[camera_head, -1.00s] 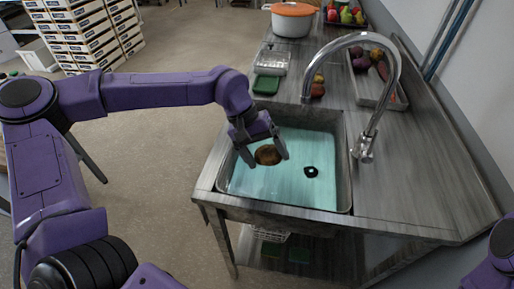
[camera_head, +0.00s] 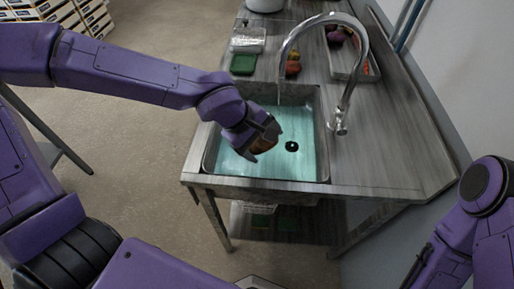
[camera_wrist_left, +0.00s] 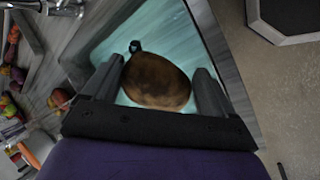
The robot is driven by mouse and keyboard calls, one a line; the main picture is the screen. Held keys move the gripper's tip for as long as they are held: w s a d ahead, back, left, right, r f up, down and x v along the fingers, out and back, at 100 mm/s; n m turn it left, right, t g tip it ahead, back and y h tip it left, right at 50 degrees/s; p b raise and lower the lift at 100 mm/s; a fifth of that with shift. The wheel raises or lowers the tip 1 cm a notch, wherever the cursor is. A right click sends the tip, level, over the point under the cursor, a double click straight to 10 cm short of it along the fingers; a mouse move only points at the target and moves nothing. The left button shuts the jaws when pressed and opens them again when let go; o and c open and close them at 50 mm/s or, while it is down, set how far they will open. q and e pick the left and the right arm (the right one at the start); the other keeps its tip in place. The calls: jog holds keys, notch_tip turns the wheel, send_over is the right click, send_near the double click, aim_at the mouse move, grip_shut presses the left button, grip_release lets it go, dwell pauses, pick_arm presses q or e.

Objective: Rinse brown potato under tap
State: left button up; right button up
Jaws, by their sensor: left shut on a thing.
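My left gripper (camera_head: 262,142) is shut on the brown potato (camera_head: 265,146) over the sink basin (camera_head: 222,160), left of the dark drain (camera_head: 291,146). In the left wrist view the brown potato (camera_wrist_left: 156,82) sits between both fingers of the left gripper (camera_wrist_left: 158,72). The chrome tap (camera_head: 352,45) arches over the basin, its spout end behind the gripper and potato. I cannot tell clearly whether water runs from it. My right arm shows at the right edge, but its gripper is not clearly visible.
Behind the basin are a green sponge-like block (camera_head: 243,64), a clear container (camera_head: 248,40) and small produce (camera_head: 293,65). A tray (camera_head: 362,70) stands behind the tap. The counter right of the sink (camera_head: 390,150) is bare.

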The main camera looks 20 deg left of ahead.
pick_arm(q)
jog(key=w+d+f, duration=0.1)
jog(key=w+f, duration=0.1)
jog(key=w, duration=0.8)
jog(key=shift+w+d+p, duration=0.15)
jog(key=shift+d+p, duration=0.2)
jog(key=shift+p, duration=0.1)
jog(key=shift+d, duration=0.6)
